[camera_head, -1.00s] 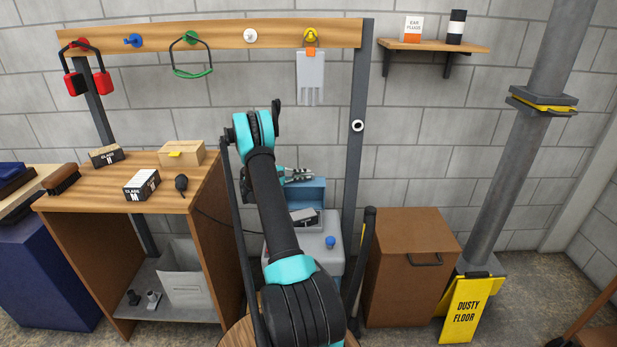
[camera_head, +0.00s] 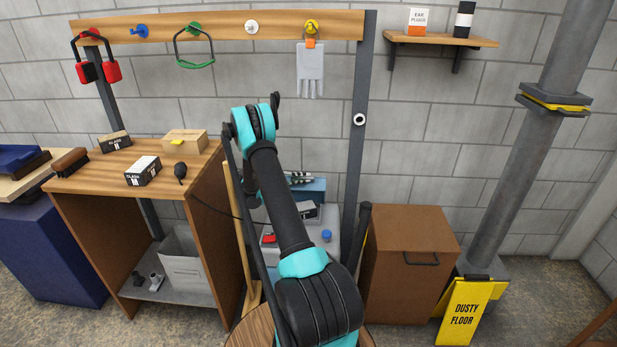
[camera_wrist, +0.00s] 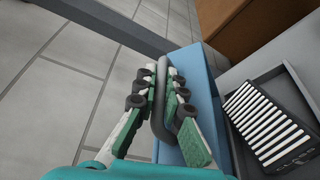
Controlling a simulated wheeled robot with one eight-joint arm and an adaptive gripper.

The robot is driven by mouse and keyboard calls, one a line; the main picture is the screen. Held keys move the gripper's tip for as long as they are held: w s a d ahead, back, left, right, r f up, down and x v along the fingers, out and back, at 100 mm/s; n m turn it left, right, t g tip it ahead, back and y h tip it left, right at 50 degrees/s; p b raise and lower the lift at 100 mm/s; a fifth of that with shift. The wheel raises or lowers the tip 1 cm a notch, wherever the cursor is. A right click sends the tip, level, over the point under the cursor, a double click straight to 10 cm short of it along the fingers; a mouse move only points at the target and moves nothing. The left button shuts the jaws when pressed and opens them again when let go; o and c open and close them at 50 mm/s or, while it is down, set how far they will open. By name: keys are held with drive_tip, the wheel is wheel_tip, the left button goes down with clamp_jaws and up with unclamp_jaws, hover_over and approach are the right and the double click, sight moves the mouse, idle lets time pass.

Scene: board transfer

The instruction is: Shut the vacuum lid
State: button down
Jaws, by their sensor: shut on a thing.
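The vacuum (camera_head: 330,262) is a light grey box with a blue knob on top, partly hidden behind my arm. Its blue lid (camera_head: 313,186) stands raised at the back; it also shows in the wrist view (camera_wrist: 203,75). My gripper (camera_wrist: 163,80) is shut on the lid's dark grey handle (camera_wrist: 159,128), with the green-padded fingers on either side of the bar. In the head view my gripper (camera_head: 300,179) is mostly hidden by my arm. A black filter with white pleats (camera_wrist: 264,125) lies in the open recess beside the lid.
A brown cabinet (camera_head: 412,262) stands right of the vacuum, with a dark post (camera_head: 361,235) between. A wooden workbench (camera_head: 110,183) with boxes is on the left. A yellow floor sign (camera_head: 464,312) stands at right. A grey upright (camera_head: 358,120) rises behind.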

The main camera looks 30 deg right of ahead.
idle(0.3)
drive_tip(key=c, duration=1.9)
unclamp_jaws()
drive_tip(key=shift+r, duration=0.1)
wheel_tip(320, 180, up, 10)
drive_tip(key=shift+f, duration=0.1)
